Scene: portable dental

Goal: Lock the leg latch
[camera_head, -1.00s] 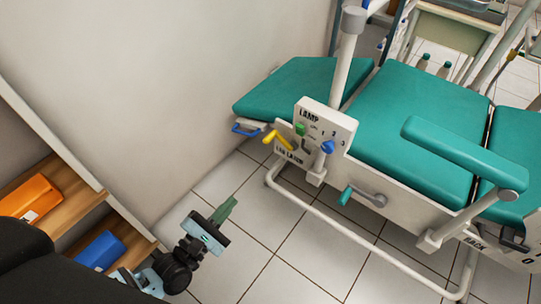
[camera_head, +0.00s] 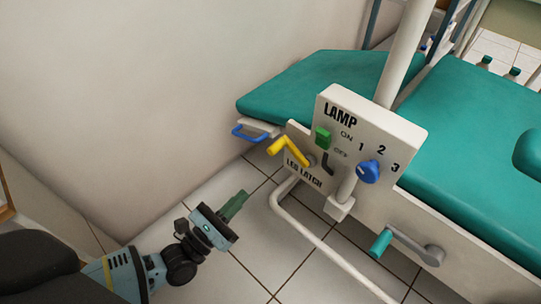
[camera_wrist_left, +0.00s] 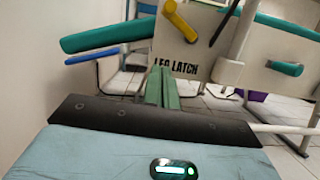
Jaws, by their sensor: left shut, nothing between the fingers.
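The leg latch is a yellow handle (camera_head: 290,151) on a white panel (camera_head: 385,125), above the words LEG LATCH. It is bent, with its grip pointing left and up. In the left wrist view the yellow handle (camera_wrist_left: 180,20) is at the top, on the panel beyond my fingers. My left gripper (camera_head: 234,205) has green fingers, shut and empty. It is below and left of the latch, apart from it. The left wrist view shows the shut fingers (camera_wrist_left: 162,88) below the lettering. My right gripper is out of view.
A blue handle (camera_head: 250,133) sticks out under the teal leg rest (camera_head: 310,85). A teal-gripped crank (camera_head: 382,242) is at lower right. A white frame tube (camera_head: 315,240) runs near the tiled floor.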

